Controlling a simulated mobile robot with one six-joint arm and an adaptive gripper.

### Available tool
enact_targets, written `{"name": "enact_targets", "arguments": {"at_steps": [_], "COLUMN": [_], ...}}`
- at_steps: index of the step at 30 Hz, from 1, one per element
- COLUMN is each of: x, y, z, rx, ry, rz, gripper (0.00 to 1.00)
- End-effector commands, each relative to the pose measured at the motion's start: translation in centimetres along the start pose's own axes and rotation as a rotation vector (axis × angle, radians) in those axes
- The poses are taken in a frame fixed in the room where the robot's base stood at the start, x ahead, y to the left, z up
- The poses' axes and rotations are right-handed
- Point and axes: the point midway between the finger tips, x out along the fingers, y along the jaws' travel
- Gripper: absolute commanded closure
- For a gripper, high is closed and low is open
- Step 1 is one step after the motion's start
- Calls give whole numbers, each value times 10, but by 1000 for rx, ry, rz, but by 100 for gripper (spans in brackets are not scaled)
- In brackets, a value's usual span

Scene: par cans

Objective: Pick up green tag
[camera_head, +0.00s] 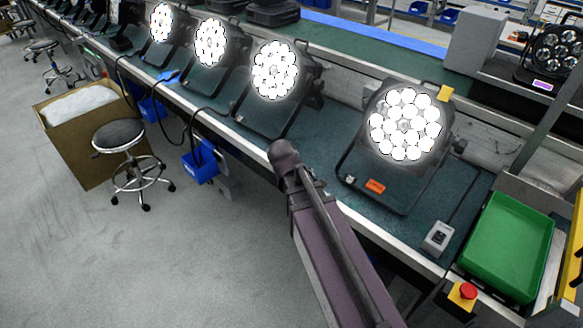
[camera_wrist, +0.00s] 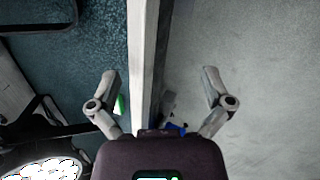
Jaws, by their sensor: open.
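My gripper (camera_wrist: 160,88) is open and empty in the wrist view, its two fingers spread on either side of the bench's pale front edge. A small green piece (camera_wrist: 119,105), which looks like the green tag, shows just inside the left finger, by the bench edge. It is partly hidden by the finger, and I cannot tell whether they touch. In the head view my arm reaches over the bench edge; the fingers cannot be made out and no green tag is seen.
Several lit par cans stand along the teal bench (camera_head: 325,150). An orange tag (camera_head: 375,186) lies by the nearest lamp (camera_head: 405,125). A green tray (camera_head: 508,245) and a red button (camera_head: 467,291) are at the right. A stool (camera_head: 120,140) and cardboard box (camera_head: 75,150) stand on the floor.

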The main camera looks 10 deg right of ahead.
Motion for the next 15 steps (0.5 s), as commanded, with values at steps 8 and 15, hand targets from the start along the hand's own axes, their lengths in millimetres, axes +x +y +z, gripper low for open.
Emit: {"name": "enact_targets", "arguments": {"at_steps": [8, 15], "x": [22, 16], "y": [13, 18], "z": [-69, -126], "rx": [-565, -1015], "ry": [-124, -317], "rz": [294, 511], "gripper": [0, 0]}}
